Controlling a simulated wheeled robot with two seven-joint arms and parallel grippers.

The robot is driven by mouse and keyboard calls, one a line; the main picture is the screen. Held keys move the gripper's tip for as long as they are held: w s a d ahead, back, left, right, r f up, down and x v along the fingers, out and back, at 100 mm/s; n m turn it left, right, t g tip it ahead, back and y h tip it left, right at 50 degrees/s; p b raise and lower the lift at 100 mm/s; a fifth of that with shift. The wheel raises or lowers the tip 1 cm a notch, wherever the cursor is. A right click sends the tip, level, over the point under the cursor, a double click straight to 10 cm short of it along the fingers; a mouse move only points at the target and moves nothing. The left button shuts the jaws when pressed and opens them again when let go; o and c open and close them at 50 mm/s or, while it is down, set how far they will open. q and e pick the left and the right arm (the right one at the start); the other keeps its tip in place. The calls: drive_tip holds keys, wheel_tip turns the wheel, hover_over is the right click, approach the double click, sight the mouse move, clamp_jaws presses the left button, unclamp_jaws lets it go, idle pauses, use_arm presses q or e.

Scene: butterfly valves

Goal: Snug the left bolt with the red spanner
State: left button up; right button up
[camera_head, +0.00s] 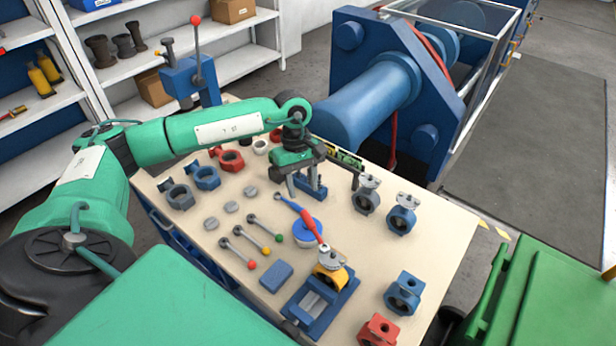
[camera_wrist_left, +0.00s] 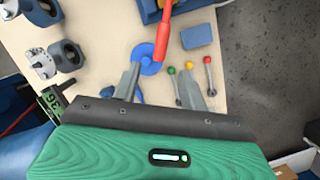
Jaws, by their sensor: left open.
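The red spanner (camera_head: 312,225) has a red shaft and a blue end; it also shows in the left wrist view (camera_wrist_left: 163,38). It lies slanted past a round blue dish (camera_head: 305,236), its red end at the grey top of a yellow valve (camera_head: 340,279). The valve sits in a blue vise (camera_head: 312,312). The bolts are too small to tell apart. My left gripper (camera_head: 308,197) is open and empty, fingers down, just beyond the spanner's blue end. My right gripper is not in view.
Several ball-ended levers (camera_head: 247,242) and a blue block (camera_head: 276,276) lie left of the vise. Several valve bodies stand at the table's left and right, including a red one (camera_head: 379,330). A large blue machine (camera_head: 370,95) stands behind. A green bin (camera_head: 545,300) is at right.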

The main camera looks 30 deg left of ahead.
sight(306, 215)
use_arm(q)
drive_tip(key=shift+s+b+x, duration=0.2)
drive_tip(key=shift+b+x, duration=0.1)
drive_tip(key=shift+x, duration=0.75)
drive_tip(key=x, duration=0.3)
drive_tip(key=shift+w+b, duration=0.1)
drive_tip(key=shift+b, duration=0.3)
drive_tip(key=b+x, duration=0.3)
drive_tip(key=shift+d+f+b, duration=0.1)
drive_tip(key=shift+f+b, duration=0.15)
drive_tip(key=shift+b, duration=0.1)
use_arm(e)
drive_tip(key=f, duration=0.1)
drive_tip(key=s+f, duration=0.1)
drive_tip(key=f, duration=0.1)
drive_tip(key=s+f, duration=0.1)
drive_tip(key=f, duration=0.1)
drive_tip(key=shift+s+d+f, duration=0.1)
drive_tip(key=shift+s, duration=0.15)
use_arm(q)
clamp_jaws()
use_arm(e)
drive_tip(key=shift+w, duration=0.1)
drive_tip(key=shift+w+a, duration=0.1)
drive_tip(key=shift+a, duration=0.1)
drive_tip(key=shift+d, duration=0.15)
